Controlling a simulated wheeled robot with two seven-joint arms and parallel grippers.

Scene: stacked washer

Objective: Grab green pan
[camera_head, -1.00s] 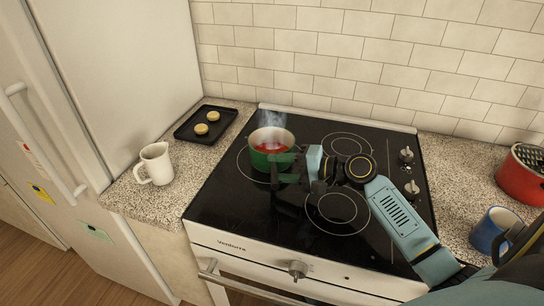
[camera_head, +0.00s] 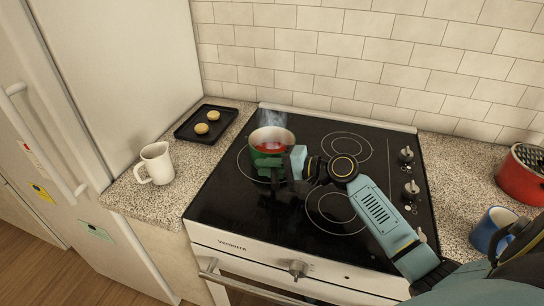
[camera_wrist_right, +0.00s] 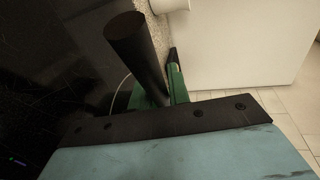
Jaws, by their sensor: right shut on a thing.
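The green pan (camera_head: 261,154) stands on the rear left burner of the black stovetop, with red contents inside and steam rising. My right gripper (camera_head: 275,165) is at its front right side, shut on its black handle (camera_wrist_right: 136,45). The handle shows in the right wrist view as a dark cylinder running up from the fingers (camera_wrist_right: 160,90). In the head view, the gripper hides most of the handle and part of the pan's wall. My left gripper is not in view.
A white pitcher (camera_head: 156,164) and a black tray (camera_head: 188,129) with two round pieces stand on the left counter. A red pot (camera_head: 522,180) and a blue mug (camera_head: 488,232) stand on the right. The front burner is bare, under my right arm.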

